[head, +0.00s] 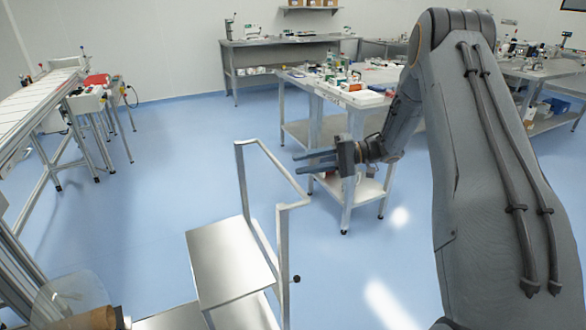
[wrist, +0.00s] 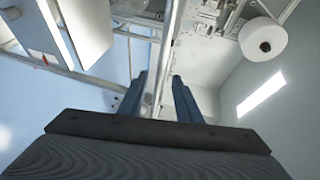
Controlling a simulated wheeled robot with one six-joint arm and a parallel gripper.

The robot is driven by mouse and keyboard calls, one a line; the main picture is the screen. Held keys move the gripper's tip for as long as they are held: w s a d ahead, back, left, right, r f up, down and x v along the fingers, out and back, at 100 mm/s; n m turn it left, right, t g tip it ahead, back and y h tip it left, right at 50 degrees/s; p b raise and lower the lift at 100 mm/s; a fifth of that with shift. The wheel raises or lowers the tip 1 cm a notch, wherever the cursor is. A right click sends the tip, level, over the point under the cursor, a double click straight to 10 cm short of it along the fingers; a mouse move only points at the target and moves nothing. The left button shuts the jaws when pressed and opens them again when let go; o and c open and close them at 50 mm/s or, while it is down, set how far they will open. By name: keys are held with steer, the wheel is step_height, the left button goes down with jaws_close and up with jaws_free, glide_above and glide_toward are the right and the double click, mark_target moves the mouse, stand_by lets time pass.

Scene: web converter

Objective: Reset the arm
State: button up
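My gripper (head: 316,161) is held out in mid-air near the middle of the head view, its two blue-grey fingers pointing left. The fingers are apart with a gap between them, and nothing shows between them. It appears beyond the metal step stand's rail, in front of a white workbench. In the wrist view my gripper (wrist: 158,84) shows both fingers spread, with a metal frame and rail in the background between them. My arm comes in from the right of the head view and bends down to the gripper.
A metal step stand (head: 232,262) with a handrail (head: 241,180) stands at lower middle. A workbench (head: 345,97) with lab items is behind my gripper. A white conveyor (head: 35,98) is at left. Blue floor (head: 180,160) between them is clear. A white roll (wrist: 263,39) shows in the wrist view.

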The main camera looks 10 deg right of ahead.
steer(key=shift+d, duration=0.3)
steer(key=shift+r, duration=0.1)
